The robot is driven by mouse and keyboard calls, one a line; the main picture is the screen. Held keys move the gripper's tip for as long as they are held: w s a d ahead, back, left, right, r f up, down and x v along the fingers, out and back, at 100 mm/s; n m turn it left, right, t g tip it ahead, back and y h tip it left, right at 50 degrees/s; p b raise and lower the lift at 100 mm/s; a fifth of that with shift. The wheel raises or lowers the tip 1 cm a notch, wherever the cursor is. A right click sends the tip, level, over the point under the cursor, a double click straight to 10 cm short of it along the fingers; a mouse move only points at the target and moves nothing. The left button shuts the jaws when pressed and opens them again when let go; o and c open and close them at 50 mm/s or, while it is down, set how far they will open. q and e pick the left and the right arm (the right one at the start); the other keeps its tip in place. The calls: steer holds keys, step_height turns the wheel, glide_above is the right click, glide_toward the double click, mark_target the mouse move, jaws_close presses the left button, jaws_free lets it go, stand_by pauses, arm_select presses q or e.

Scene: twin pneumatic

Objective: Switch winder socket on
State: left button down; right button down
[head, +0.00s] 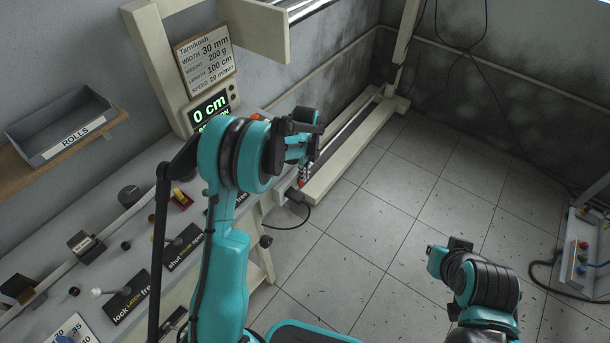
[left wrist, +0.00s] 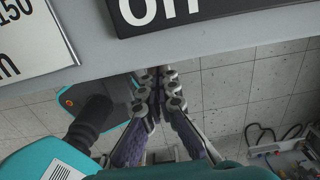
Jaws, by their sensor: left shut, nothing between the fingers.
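My left gripper (head: 303,178) reaches down past the bench's right end in the head view. In the left wrist view its fingers (left wrist: 157,76) are together and empty, just below the bench edge. A black label with large white letters (left wrist: 165,12), partly cut off, lies above the fingers. My right arm shows at the lower right, but its fingers do not.
The bench (head: 140,225) carries knobs and black labels. A display reading 0 cm (head: 209,106) stands behind. A pale frame with rails (head: 345,150) lies beyond the gripper. A control box with coloured buttons (head: 580,255) is at far right. Tiled floor between is clear.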

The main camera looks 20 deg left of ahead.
arm_select(q)
steer(key=shift+r+p, duration=0.4)
steer(key=shift+r, duration=0.4)
arm_select(e)
steer(key=shift+r, duration=0.45)
